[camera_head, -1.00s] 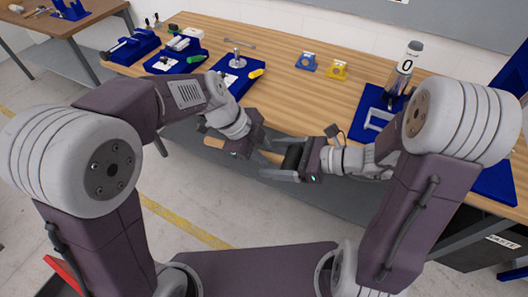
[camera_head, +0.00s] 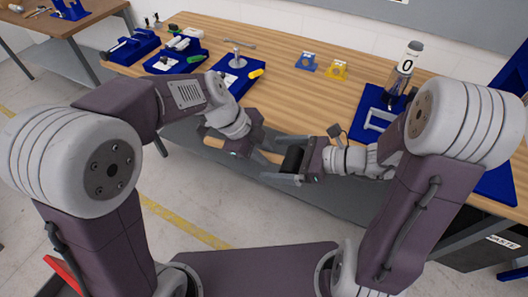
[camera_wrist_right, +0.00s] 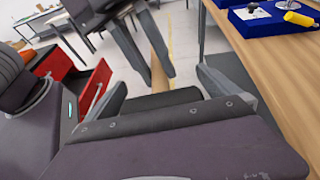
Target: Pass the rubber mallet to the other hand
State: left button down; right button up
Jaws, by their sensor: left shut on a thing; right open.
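The rubber mallet has a pale wooden handle (camera_head: 214,142) and a black head (camera_head: 292,160). It is held in front of the bench's near edge. My left gripper (camera_head: 262,152) is shut on the handle, with handle showing on both sides of it. My right gripper (camera_head: 288,163) is open, its fingers either side of the black head. In the right wrist view, the head (camera_wrist_right: 165,101) lies between my right fingers (camera_wrist_right: 160,92), close to the palm. The handle (camera_wrist_right: 158,62) runs away from it towards my left gripper's dark fingers. Contact with the right fingers cannot be told.
The wooden bench (camera_head: 300,100) lies behind the grippers. A red drawer (camera_wrist_right: 97,85) shows in the right wrist view. Floor lies below the grippers.

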jog(key=v, duration=1.2)
jog(key=s+d+f+n+g+h, duration=0.2)
jog(key=d+f+n+g+h, duration=0.15)
jog(key=f+n+h, duration=0.35)
jog(key=s+d+f+n+g+h, duration=0.25)
jog(key=d+f+n+h, duration=0.2)
jog(key=f+n, duration=0.4)
jog(key=w+a+r+n+t, duration=0.1)
jog(key=a+n, duration=0.6)
jog(key=shift+w+a+r+t, duration=0.2)
jog(key=shift+w+t, duration=0.1)
jog(key=shift+t, duration=0.1)
